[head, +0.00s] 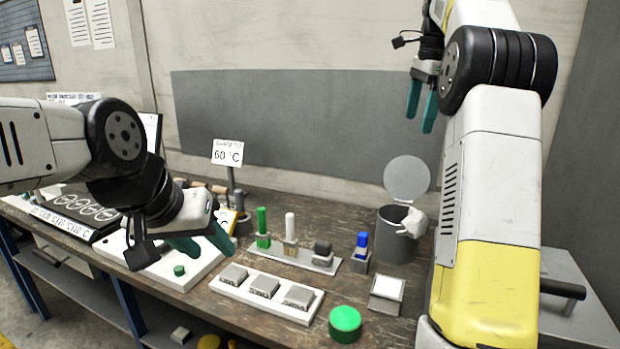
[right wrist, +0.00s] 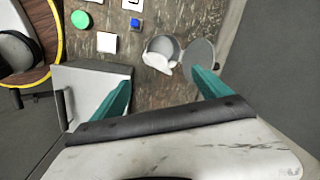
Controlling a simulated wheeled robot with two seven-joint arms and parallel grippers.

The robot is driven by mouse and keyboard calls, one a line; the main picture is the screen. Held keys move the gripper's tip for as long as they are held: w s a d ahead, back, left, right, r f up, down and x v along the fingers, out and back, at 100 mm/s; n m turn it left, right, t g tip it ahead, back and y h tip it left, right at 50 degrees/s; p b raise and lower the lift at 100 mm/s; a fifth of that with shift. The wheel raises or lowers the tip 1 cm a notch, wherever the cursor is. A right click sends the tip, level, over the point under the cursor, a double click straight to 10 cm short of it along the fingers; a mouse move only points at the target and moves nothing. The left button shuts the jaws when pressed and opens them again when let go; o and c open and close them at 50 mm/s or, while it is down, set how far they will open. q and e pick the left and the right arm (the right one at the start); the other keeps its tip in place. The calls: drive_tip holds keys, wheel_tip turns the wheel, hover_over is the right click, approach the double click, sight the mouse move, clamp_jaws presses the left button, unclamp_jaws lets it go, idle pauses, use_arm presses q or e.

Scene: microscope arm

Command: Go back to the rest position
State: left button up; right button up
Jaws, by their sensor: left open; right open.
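My left gripper (head: 200,240) hangs open and empty over the left part of the bench, with teal fingertips above a white device with a green button (head: 179,270). My right gripper (head: 422,102) is raised high in front of the wall panel at the upper right, its teal fingers apart. In the right wrist view the right gripper (right wrist: 160,90) is open with nothing between its fingers, high above the bench. The task names no other object.
On the bench (head: 262,325) stand a white block with grey squares (head: 264,287), a green button (head: 345,320), a rack with coloured items (head: 292,257), a lidded grey bin (head: 398,240) holding something white, and a 60 °C sign (head: 228,153). A grey box (head: 570,300) is at the right.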

drive_tip(key=s+a+f+n+t+y, duration=0.1)
drive_tip(key=s+a+f+n, duration=0.1)
drive_tip(key=s+a+n, duration=0.4)
drive_tip(key=s+a+f+n+t, duration=0.1)
drive_tip(key=s+a+n+t, duration=0.2)
drive_tip(key=s, duration=0.6)
drive_tip(key=s+a+f+n, duration=0.3)
drive_tip(key=s+f+n, duration=0.2)
drive_tip(key=s+f, duration=0.1)
drive_tip(key=s+a+f+n, duration=0.3)
drive_tip(key=s+f+n, duration=0.1)
drive_tip(key=s+f, duration=0.2)
drive_tip(key=shift+s+a+f+n+t+y, duration=0.3)
drive_tip(key=shift+s+f+n+t, duration=0.1)
drive_tip(key=shift+s, duration=0.35)
drive_tip(key=shift+d, duration=0.1)
